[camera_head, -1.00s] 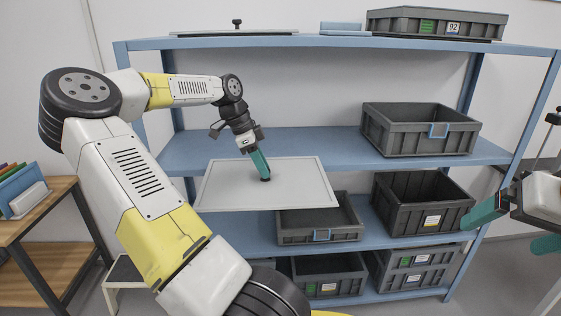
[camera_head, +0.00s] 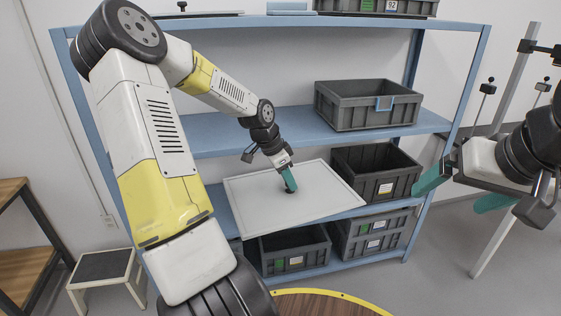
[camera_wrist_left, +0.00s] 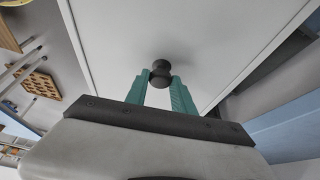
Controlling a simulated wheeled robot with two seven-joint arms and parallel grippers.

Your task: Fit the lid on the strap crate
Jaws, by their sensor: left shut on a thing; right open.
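The lid (camera_head: 250,205) is a flat light grey panel with a black knob. My left gripper (camera_head: 289,189) is shut on this knob and holds the lid tilted in front of the shelf's lower bays. The knob (camera_wrist_left: 160,73) sits between the teal fingers in the left wrist view. A grey crate with a blue clip (camera_head: 368,105) stands open on the middle shelf. I cannot tell which crate is the strap crate; the lid hides part of the lower shelf. My right gripper (camera_head: 446,202) is open and empty at the right, apart from the shelf.
The blue shelf unit (camera_head: 225,132) holds an open grey crate (camera_head: 375,172) right of the lid and several lower crates. Another lid (camera_head: 205,14) lies on top. A step stool (camera_head: 103,268) stands at left, and a round table edge (camera_head: 330,303) lies in front.

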